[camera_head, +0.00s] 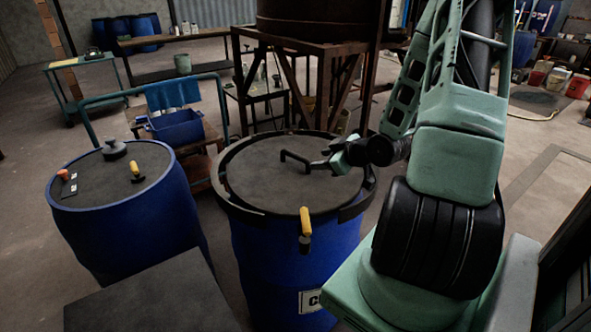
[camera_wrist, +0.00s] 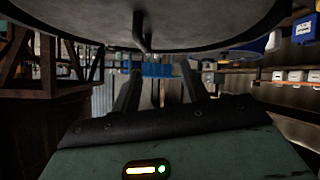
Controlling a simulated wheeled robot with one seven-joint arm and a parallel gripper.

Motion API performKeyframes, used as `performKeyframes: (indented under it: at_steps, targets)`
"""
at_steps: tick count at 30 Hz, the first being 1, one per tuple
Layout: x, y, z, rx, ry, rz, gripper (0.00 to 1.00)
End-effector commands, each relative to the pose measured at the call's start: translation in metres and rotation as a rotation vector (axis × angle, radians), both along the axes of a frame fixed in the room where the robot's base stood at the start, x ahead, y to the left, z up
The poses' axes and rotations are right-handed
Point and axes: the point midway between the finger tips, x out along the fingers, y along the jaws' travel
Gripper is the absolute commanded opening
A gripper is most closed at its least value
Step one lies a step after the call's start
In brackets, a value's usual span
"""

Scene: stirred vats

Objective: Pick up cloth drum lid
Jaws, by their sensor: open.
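The dark round lid (camera_head: 265,180) lies on the blue drum (camera_head: 290,262) in the middle of the head view, with a darker ring around its rim. A bent black bar handle (camera_head: 293,157) rises from the lid. My gripper (camera_head: 322,159) is low over the lid, just right of the handle. In the wrist view, the lid (camera_wrist: 210,28) fills the top, and the handle (camera_wrist: 140,28) shows beyond the fingertips. The fingers of my gripper (camera_wrist: 161,66) are apart and nothing is between them. Whether they touch the handle is unclear.
A second blue drum (camera_head: 135,222) with a dark top stands at left. A yellow-handled tool (camera_head: 305,224) is at the lid's front edge. A rusty stand (camera_head: 320,55) with a large vat rises behind. A blue crate (camera_head: 176,127) sits on a cart behind the drums.

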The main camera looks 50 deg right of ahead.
Motion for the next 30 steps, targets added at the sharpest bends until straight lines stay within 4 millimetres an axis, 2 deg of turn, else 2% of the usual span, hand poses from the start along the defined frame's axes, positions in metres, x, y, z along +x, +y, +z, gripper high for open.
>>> performKeyframes:
  at_steps: [3,8,21,25,30]
  targets:
    - [-0.015,-0.018,0.003,-0.002,-0.063,-0.041,0.44]
    - [-0.016,-0.026,0.003,-0.006,-0.097,-0.052,0.44]
    - [0.061,-0.035,-0.034,-0.006,-0.097,-0.053,0.44]
    - [0.078,-0.038,-0.044,-0.006,-0.097,-0.054,0.44]
    - [0.088,-0.039,-0.049,-0.008,-0.096,-0.055,0.44]
